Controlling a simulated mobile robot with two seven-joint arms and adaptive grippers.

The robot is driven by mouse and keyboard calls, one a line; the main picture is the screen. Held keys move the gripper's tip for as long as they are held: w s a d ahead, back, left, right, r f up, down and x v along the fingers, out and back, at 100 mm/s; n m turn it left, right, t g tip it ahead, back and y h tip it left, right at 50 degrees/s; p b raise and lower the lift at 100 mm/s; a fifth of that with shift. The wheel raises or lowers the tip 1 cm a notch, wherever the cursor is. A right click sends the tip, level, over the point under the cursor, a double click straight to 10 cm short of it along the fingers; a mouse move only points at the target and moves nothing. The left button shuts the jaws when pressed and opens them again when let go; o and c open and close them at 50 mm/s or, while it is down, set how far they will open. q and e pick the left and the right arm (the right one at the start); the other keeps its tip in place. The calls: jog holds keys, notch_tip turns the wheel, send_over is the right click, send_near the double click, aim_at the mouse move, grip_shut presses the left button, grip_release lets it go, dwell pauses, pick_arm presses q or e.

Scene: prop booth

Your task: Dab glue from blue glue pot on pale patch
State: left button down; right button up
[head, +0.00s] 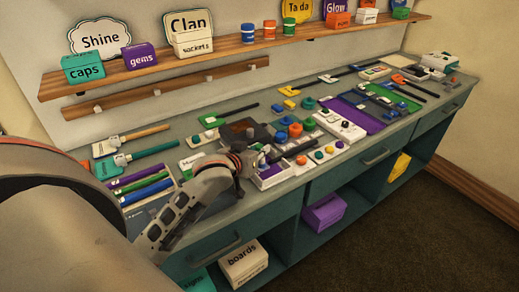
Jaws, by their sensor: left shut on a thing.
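My left gripper (257,163) reaches over the front of the bench and is shut. A dark rod (298,147) lies just right of its fingertips, but I cannot tell whether that rod is the thing it holds. A small blue pot-like piece (281,137) sits on the bench behind and right of the gripper, beside a red-orange one (295,130) and a green one (308,123). I cannot tell for sure that the blue one is the glue pot. I cannot make out the pale patch. My right gripper is out of view.
The grey bench (222,98) is crowded with tools, button panels and a purple mat (358,113). Open cubbies below hold a purple box (323,212) and a white box (244,264).

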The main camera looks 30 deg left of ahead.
pick_arm(q)
jog(key=shift+s+d, duration=0.15)
jog(key=shift+d, duration=0.25)
jog(key=shift+w+a, duration=0.2)
jog(key=shift+a, duration=0.3)
jog(key=shift+d, duration=0.15)
jog(key=shift+s+d, duration=0.2)
jog(key=shift+d, duration=0.1)
jog(key=shift+w+a, duration=0.2)
jog(key=shift+a, duration=0.25)
jog(key=shift+s+d, duration=0.1)
jog(key=shift+d, duration=0.15)
dwell(0.4)
jog(key=shift+s+d, duration=0.1)
jog(key=shift+d, duration=0.15)
jog(key=shift+a, duration=0.25)
